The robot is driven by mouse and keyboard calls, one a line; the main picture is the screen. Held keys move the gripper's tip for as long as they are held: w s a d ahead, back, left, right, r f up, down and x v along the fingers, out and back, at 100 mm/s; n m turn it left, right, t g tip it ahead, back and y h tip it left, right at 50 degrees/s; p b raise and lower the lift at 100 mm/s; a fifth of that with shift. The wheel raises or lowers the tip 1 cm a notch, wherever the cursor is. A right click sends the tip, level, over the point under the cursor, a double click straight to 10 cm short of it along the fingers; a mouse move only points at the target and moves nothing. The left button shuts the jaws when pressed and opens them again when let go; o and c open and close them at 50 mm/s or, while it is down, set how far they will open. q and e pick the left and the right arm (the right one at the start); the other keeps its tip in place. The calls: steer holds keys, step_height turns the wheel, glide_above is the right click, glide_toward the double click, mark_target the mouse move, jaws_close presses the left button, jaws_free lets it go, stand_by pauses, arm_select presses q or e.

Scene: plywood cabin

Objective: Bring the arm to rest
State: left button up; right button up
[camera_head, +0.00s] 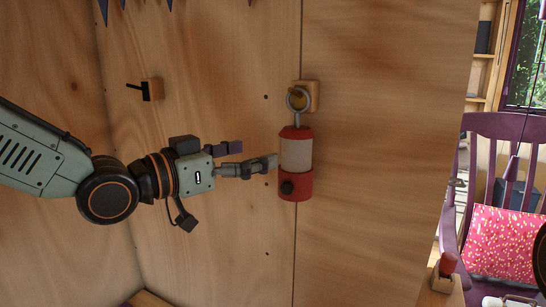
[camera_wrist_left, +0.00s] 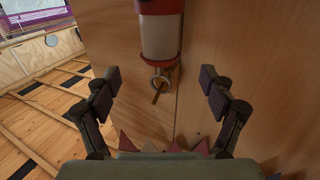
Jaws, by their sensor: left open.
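My left gripper (camera_head: 250,155) reaches in from the left in the head view, and its jaws are open. It also shows in the left wrist view (camera_wrist_left: 159,80), with both fingers spread and nothing held between them. A red lantern (camera_head: 296,153) with a pale middle hangs by a ring from a wooden peg block (camera_head: 311,92) on the plywood wall. The gripper's fingertips are close to the lantern's left side in the head view; I cannot tell if they touch. In the left wrist view the lantern (camera_wrist_left: 160,35) is beyond the fingers. My right gripper is out of view.
A black hook on a small wooden block (camera_head: 151,89) is fixed to the plywood wall (camera_head: 380,170) above my left arm. At the right stand a purple chair with a pink cushion (camera_head: 500,240) and a red-topped wooden piece (camera_head: 447,270). Dark spikes (camera_head: 104,10) hang at the top.

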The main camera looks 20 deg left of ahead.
mark_target(298, 143)
arm_select(q)
steer(key=shift+w, duration=0.15)
steer(key=x, duration=0.3)
steer(key=shift+d+f, duration=0.1)
steer(key=shift+d, duration=0.15)
steer(key=shift+x, duration=4.15)
